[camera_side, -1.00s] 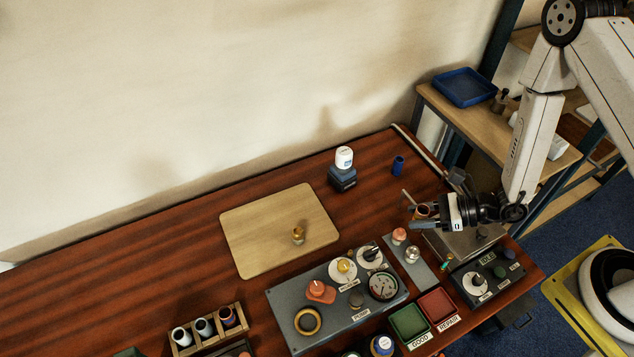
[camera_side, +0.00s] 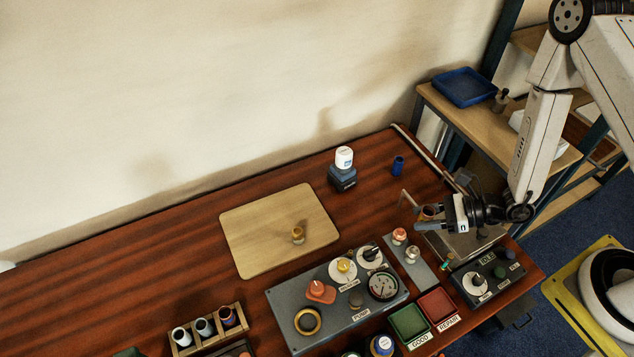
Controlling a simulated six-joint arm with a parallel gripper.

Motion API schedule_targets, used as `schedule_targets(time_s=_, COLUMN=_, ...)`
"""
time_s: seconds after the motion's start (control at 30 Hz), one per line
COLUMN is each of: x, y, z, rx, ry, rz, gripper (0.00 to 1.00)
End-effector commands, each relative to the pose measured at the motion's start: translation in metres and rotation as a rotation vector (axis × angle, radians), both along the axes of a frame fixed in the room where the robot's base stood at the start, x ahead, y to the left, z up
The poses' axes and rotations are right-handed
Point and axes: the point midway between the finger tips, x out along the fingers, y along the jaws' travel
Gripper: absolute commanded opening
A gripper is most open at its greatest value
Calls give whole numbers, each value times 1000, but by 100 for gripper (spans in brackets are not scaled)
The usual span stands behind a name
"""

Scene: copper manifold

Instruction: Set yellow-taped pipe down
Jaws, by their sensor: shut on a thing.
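My gripper (camera_side: 428,219) is at the right end of the bench, above the front of a metal plate. It is shut on a small copper-coloured pipe (camera_side: 428,211), which shows between the fingers. The fingers hide part of this pipe, and I cannot make out yellow tape on it. I cannot tell whether it touches anything below.
A grey panel (camera_side: 290,294) with knobs and a gauge lies front centre. Green (camera_side: 409,320) and red (camera_side: 437,304) trays sit beside it. A rack (camera_side: 185,350) holds several cylinders. A white-capped bottle (camera_side: 344,158) and blue cylinder (camera_side: 398,166) stand behind. The bench's left is clear.

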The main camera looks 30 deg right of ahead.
Motion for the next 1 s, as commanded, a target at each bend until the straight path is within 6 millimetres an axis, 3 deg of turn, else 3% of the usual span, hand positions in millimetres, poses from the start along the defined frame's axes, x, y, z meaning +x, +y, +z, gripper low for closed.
schedule_targets(time_s=0.47, x=-5, y=-38, z=7, rx=-2, ry=-2, rz=148, gripper=0)
schedule_targets(time_s=1.0, x=-35, y=-104, z=4, rx=-1, ry=0, rz=348, gripper=0)
